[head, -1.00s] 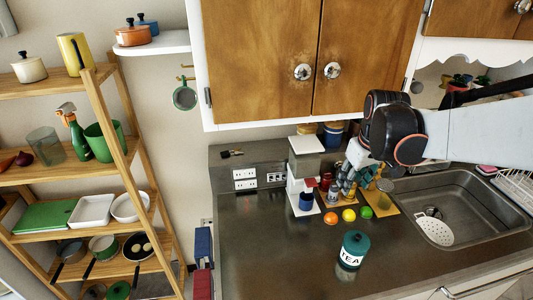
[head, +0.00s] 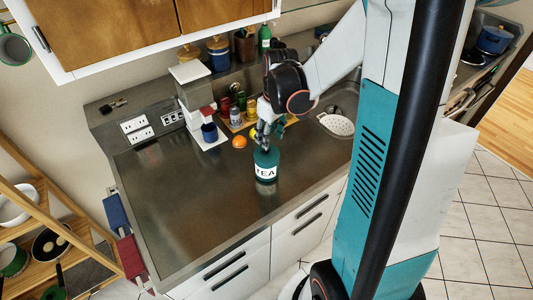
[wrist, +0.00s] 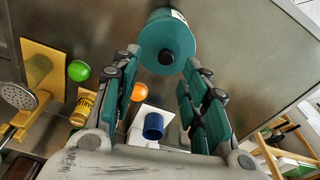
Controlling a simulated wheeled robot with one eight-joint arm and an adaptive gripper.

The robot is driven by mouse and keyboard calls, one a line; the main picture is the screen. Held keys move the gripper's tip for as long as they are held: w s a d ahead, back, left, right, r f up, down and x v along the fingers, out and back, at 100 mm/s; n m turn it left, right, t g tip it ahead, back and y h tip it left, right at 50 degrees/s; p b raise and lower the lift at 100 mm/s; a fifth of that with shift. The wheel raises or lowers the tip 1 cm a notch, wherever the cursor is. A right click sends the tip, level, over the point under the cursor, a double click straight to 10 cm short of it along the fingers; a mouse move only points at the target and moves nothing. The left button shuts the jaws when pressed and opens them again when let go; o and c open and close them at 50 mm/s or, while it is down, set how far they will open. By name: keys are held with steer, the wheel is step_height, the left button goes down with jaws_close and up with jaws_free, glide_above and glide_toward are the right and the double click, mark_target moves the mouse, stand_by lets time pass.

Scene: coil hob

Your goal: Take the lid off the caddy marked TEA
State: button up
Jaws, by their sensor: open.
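The green caddy marked TEA (head: 266,171) stands upright on the dark counter in the head view. Its teal lid (wrist: 172,33) with a dark round knob (wrist: 166,56) is on it in the wrist view. My gripper (head: 266,141) is above and just behind the caddy in the head view. In the wrist view its open fingers (wrist: 158,70) spread to either side, with the knob between and a little beyond their tips. I see nothing held, and the fingers look apart from the lid.
Behind the gripper are a coffee machine (head: 192,95), a blue mug (head: 209,132), an orange (head: 239,142), a green fruit (wrist: 78,71) and a yellow-labelled jar (wrist: 83,107). The counter left of the caddy (head: 190,200) is clear. A sink (head: 345,98) lies to the right.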

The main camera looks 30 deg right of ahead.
steer(key=f, duration=0.2)
steer(key=f+b, duration=0.1)
steer(key=shift+a+f, duration=0.35)
steer(key=shift+a, duration=0.05)
steer(key=shift+w+f, duration=0.1)
steer(key=shift+f, duration=0.55)
steer(key=shift+c, duration=0.2)
jaws_close()
